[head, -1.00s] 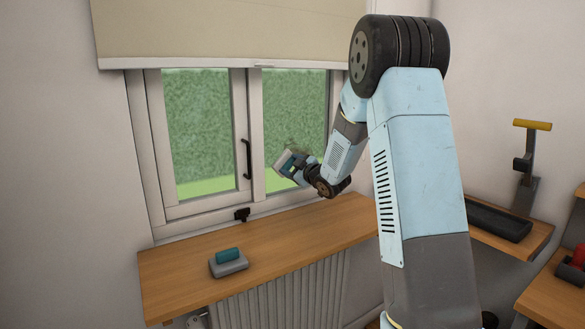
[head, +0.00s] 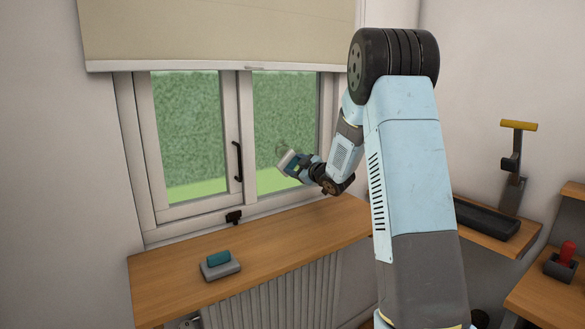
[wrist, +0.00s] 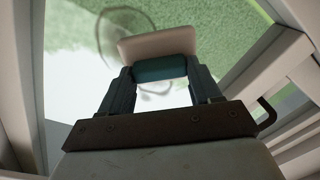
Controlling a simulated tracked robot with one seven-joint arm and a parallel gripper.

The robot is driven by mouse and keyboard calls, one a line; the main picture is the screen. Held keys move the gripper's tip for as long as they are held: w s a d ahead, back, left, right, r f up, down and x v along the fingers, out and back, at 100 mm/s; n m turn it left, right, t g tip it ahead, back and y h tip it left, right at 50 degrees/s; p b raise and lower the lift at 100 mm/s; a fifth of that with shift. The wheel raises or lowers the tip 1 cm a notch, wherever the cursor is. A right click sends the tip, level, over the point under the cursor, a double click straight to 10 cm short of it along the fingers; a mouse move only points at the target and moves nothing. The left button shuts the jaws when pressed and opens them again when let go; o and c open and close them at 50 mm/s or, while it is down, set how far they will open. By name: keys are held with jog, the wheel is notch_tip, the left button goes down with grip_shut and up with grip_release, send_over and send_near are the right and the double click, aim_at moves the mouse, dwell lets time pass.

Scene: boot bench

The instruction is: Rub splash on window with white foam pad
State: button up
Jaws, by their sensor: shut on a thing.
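My gripper (wrist: 160,85) is shut on the teal handle (wrist: 160,69) of the white foam pad (wrist: 158,43). In the head view the pad (head: 286,160) is up at the right window pane (head: 286,110). In the wrist view a dark ring-shaped splash (wrist: 124,36) shows on the glass, partly hidden behind the pad. Its upper edge also shows in the head view just above the pad. I cannot tell whether the pad touches the glass.
A grey pad with a teal handle (head: 219,265) lies on the wooden sill (head: 290,250). A black window handle (head: 238,161) is left of my gripper. A blind (head: 220,30) hangs above. A black tray (head: 485,217) and a yellow-topped tool (head: 515,165) are at the right.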

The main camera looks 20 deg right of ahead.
jog(key=shift+w+d, duration=0.5)
jog(key=shift+d, duration=0.9)
jog(key=shift+w+d, duration=0.5)
jog(key=shift+d, duration=0.95)
jog(key=shift+w+d, duration=0.5)
jog(key=shift+d, duration=0.9)
jog(key=shift+s+a+r, duration=0.35)
jog(key=shift+s+a, duration=0.35)
jog(key=shift+a, duration=1.6)
jog(key=shift+s+a+r, duration=0.4)
jog(key=shift+s+a, duration=0.35)
jog(key=shift+a, duration=1.55)
jog(key=shift+s+a+r, duration=0.35)
jog(key=shift+s+a, duration=0.35)
jog(key=shift+a, duration=1.6)
jog(key=shift+s+r, duration=0.1)
jog(key=shift+r, duration=0.9)
jog(key=shift+w+d, duration=0.75)
jog(key=shift+d, duration=1.55)
jog(key=shift+w+d, duration=0.8)
jog(key=shift+d, duration=1.5)
jog(key=shift+w+d, duration=0.75)
jog(key=shift+d, duration=1.55)
